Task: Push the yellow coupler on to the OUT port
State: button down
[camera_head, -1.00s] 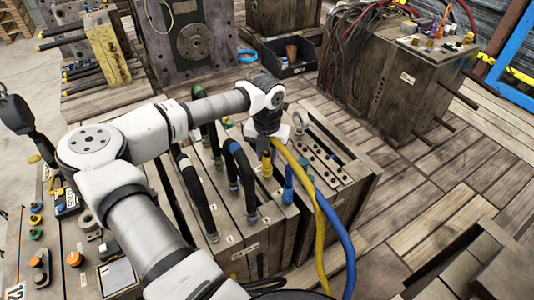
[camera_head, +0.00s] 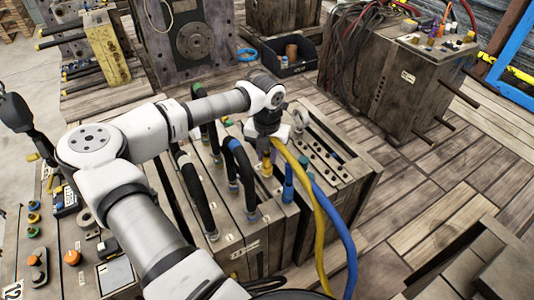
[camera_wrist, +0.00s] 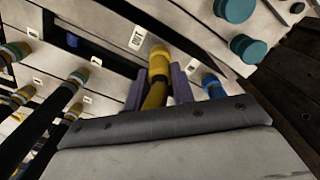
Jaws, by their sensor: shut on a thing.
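The yellow coupler (camera_head: 267,167) is at the top of the mould block, below my gripper (camera_head: 268,152). In the wrist view the yellow coupler (camera_wrist: 158,70) sits between the two purple-grey fingers of my gripper (camera_wrist: 163,78), which is shut on it. A yellow hose (camera_head: 318,220) arcs from it down to the right. The coupler's far end meets the pale block face beside the OUT label (camera_wrist: 137,38). The OUT port is hidden behind the coupler, so I cannot tell how far on it sits.
A blue coupler (camera_head: 288,185) with a blue hose (camera_head: 341,235) stands close on the right. Black hoses (camera_head: 242,172) loop up on the left. Teal caps (camera_wrist: 236,10) stick out near the gripper in the wrist view. The wooden floor (camera_head: 440,190) at right is clear.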

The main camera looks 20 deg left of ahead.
jog(key=shift+f+b, duration=0.35)
jog(key=shift+b, duration=0.1)
dwell(0.4)
jog(key=c, duration=1.1)
grip_release()
notch_tip(320, 180, up, 14)
